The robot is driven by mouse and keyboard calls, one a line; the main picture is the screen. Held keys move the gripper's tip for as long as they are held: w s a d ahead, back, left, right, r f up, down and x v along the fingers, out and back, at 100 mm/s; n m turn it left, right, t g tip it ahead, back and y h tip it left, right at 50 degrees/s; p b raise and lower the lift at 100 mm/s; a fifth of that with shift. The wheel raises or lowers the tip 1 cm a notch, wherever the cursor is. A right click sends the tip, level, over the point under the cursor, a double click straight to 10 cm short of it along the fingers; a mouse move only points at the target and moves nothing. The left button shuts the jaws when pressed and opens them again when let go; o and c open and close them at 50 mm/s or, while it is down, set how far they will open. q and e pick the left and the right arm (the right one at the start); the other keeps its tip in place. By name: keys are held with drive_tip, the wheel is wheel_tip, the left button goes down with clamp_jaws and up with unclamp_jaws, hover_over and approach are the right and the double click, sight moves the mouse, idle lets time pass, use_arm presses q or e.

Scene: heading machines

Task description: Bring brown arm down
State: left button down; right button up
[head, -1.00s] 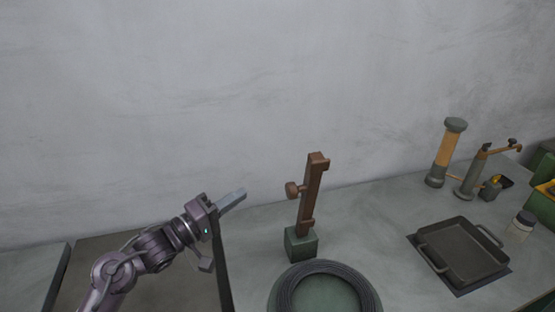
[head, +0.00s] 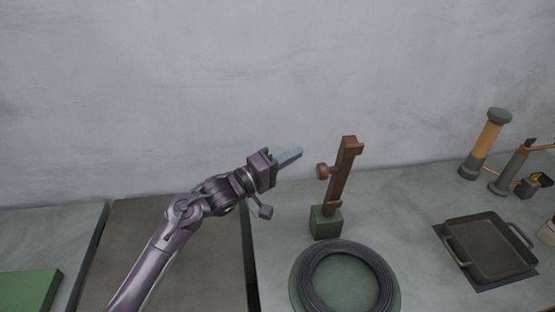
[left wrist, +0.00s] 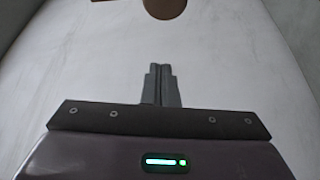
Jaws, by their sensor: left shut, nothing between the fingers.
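The brown arm (head: 341,172) stands nearly upright, tilted slightly to the right, on a small green base block (head: 325,223) on the bench. A round brown knob (head: 323,171) sticks out from its left side. My left gripper (head: 298,153) is shut and empty. In the head view its fingertips are to the left of the brown arm and a little above the knob, apart from both. In the left wrist view the closed fingers (left wrist: 161,72) point toward a round brown piece (left wrist: 165,8) at the top edge, probably the knob. My right gripper is not in view.
A coil of dark wire (head: 346,280) lies on a green disc in front of the base block. A dark square tray (head: 488,250) is at the right. An orange and grey cylinder (head: 488,140) stands behind it. A green panel (head: 25,290) lies at the left. The wall is behind.

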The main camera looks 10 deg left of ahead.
use_arm(q)
drive_tip(key=d+p, duration=0.1)
drive_tip(key=s+d+p, duration=0.1)
drive_tip(key=d+f+p, duration=0.1)
drive_tip(key=d, duration=0.1)
drive_tip(key=shift+s, duration=0.15)
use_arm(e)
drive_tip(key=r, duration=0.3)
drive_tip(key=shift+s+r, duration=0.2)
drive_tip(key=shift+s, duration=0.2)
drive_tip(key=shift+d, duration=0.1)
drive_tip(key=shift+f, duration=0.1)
